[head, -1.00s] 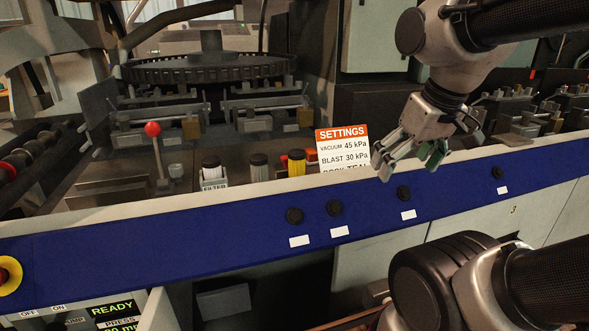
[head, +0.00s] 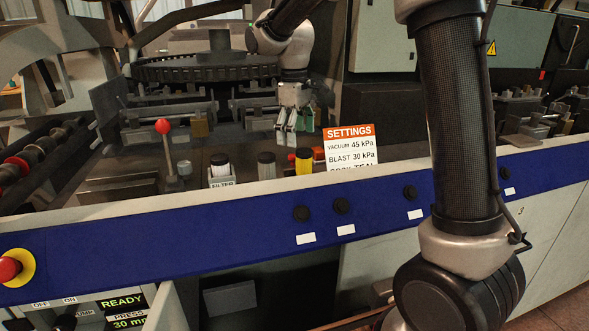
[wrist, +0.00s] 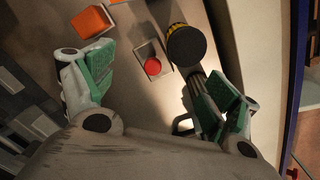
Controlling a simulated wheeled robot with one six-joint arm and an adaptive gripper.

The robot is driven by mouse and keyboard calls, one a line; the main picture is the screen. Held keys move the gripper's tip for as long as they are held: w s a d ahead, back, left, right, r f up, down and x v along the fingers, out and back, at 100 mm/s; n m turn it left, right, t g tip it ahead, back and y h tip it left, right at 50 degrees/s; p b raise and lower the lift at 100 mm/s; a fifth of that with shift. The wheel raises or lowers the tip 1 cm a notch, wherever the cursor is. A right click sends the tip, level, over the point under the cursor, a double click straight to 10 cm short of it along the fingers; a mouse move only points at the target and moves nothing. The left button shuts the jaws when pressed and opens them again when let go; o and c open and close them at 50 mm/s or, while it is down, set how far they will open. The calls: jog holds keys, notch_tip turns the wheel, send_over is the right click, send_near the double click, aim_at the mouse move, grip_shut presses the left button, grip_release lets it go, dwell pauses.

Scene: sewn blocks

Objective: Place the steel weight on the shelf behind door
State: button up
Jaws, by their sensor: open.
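My gripper (head: 295,130) points down over the machine deck, behind and left of the SETTINGS card. Its green-padded fingers are spread, with nothing between them; they also show in the wrist view (wrist: 152,88). Below them in the wrist view are a red round knob (wrist: 152,66) in a square holder and a black-topped yellow cylinder (wrist: 186,46) near the right finger. I cannot pick out the steel weight for certain; a small grey cylinder (head: 184,168) stands beside the red-ball lever. A dark opening (head: 285,285) lies under the blue panel; I cannot tell whether it holds the shelf.
The SETTINGS card (head: 350,146) stands on the deck edge above the blue panel (head: 150,240). A white filter cylinder (head: 220,168), a dark-capped jar (head: 266,165) and the red-ball lever (head: 163,128) stand to the left. An orange block (wrist: 92,20) lies near the left finger.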

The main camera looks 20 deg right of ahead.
aim_at(293, 155)
jog(key=shift+y, duration=0.3)
jog(key=f, duration=0.3)
jog(key=w+f, duration=0.1)
jog(key=f, duration=0.2)
jog(key=w+f, duration=0.1)
jog(key=f, duration=0.2)
jog(key=shift+a+f, duration=0.25)
jog(key=shift+f, duration=0.15)
jog(key=c, duration=1.4)
jog(key=shift+r, duration=0.1)
